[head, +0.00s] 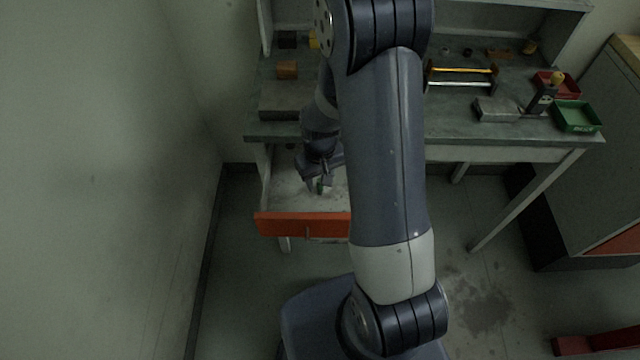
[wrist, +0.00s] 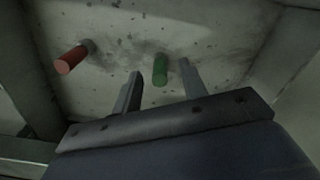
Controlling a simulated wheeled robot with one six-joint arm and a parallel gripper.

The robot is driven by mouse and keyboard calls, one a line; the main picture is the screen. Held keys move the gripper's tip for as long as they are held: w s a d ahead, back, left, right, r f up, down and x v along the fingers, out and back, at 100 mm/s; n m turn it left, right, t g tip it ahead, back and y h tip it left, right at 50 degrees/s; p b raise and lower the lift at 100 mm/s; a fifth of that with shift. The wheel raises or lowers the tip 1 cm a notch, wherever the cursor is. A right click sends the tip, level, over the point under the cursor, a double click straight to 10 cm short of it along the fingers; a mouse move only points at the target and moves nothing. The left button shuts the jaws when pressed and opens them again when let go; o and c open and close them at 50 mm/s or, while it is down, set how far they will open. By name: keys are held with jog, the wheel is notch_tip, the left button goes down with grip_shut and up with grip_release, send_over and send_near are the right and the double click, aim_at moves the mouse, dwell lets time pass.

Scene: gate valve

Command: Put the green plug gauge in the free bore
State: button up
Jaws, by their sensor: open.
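The green plug gauge (wrist: 160,70) is a small green cylinder in the open drawer, between the two fingers of my gripper (wrist: 160,82) in the wrist view. There is a gap on both sides of it, and the gripper is open. In the head view my gripper (head: 322,184) reaches down into the drawer, and a bit of the green gauge (head: 320,187) shows at its fingers. A red cylinder with a grey end (wrist: 72,60) is to the left in the wrist view. I cannot make out the free bore in either view.
The drawer has an orange front (head: 300,224) and a pale, stained floor; its walls stand close on either side. Above it is the workbench (head: 470,133), with an orange block (head: 287,69), a grey block (head: 497,109), a green tray (head: 577,117) and a red tray (head: 566,82).

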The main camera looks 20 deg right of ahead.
jog(key=shift+f, duration=0.5)
jog(key=shift+c, duration=0.4)
grip_shut()
